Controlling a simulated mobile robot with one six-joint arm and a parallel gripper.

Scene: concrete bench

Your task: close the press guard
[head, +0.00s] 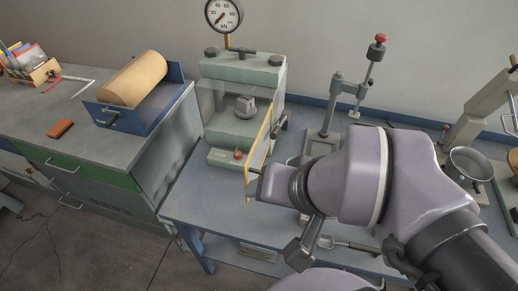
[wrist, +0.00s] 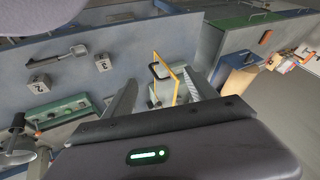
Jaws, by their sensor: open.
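The press (head: 243,68) is a pale green machine on the blue bench, with a dial gauge (head: 224,14) on top. Its guard (head: 261,147), a yellow-framed panel, stands out from the right front side and is seen almost edge-on. The front is uncovered, and a grey block (head: 246,106) shows inside. My gripper (head: 251,188) is at the lower front end of the guard, partly hidden by my wrist. In the wrist view my gripper (wrist: 165,84) has its fingers apart, with the yellow guard frame (wrist: 174,82) and a dark handle (wrist: 159,70) seen between them. Contact cannot be told.
A red button (head: 238,154) is on the press's front base. A lever stand (head: 325,135) is right of the press, and a metal pan (head: 469,163) is farther right. A blue cradle (head: 150,122) with a tan roll is on the left counter. A floor gap separates counter and bench.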

